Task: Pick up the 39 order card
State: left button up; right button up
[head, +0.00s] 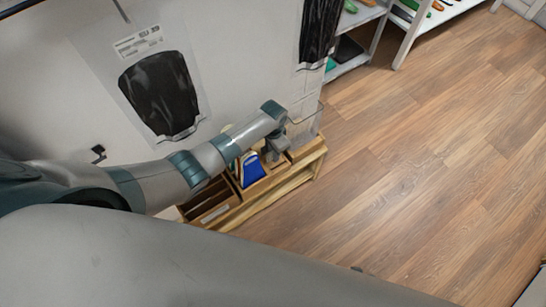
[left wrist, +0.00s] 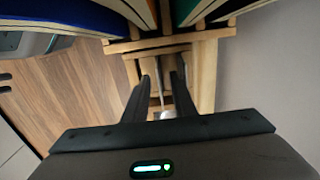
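My left gripper (head: 274,152) is at the right part of a wooden organizer (head: 222,207), beside its blue contents. In the left wrist view, its two dark fingers (left wrist: 162,78) stand apart with a gap between them. A thin pale strip shows in that gap, and I cannot tell what it is. No loose 39 order card can be made out. A printed label that seems to read 39 (head: 138,42) is at the top of a clear sheet with a black piece on the wall. My right gripper is not in view.
A clear box-like panel (head: 306,125) is at the organizer's right end. Blue inserts (head: 252,168) stand in its compartments. A white shelf (head: 402,42) with colored items is at the back. The wooden floor (head: 430,170) on the right is free.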

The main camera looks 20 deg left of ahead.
pick_arm(q)
grip_shut()
jog(key=shift+r, duration=0.15)
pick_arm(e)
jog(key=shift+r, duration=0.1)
